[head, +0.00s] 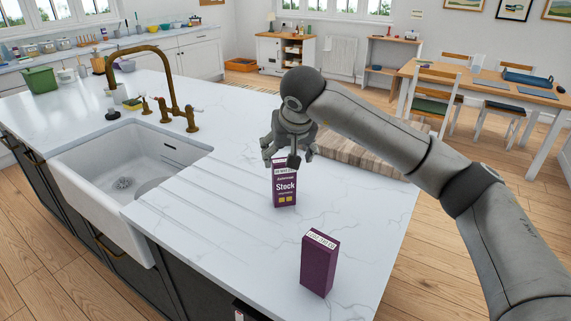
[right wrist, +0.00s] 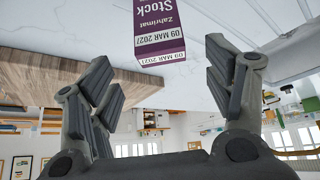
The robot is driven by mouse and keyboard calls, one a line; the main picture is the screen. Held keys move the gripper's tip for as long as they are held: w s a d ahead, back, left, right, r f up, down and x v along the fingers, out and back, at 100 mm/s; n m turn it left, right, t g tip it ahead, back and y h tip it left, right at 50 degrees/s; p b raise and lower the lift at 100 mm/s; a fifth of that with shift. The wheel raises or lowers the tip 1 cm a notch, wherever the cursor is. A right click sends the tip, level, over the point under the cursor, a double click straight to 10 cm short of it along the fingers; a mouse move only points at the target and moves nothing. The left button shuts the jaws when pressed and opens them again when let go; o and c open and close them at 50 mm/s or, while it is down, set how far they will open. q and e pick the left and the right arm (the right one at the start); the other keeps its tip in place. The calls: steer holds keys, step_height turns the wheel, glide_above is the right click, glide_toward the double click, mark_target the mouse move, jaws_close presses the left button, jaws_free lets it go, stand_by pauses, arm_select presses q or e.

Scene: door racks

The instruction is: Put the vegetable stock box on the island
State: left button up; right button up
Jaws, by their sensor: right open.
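A purple stock box (head: 285,190) stands upright on the white marble island (head: 225,240), its front reading "Stock". The smaller words on it are too small to read surely. My right gripper (head: 289,155) is open just above and behind the top of this box. In the right wrist view the stock box (right wrist: 160,28), with a date on its top, lies beyond the open fingertips, apart from them. A second purple box (head: 319,265) stands upright nearer the island's front right edge; its front label is hidden. My left gripper is not in view.
A wooden board (head: 362,160) lies on the island behind the gripper. The white sink (head: 125,175) and brass tap (head: 170,85) are at the left. The marble between the two boxes is clear.

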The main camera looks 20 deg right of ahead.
steer(key=v, duration=0.5)
steer(key=shift+s+r, duration=0.15)
steer(key=shift+r, duration=0.1)
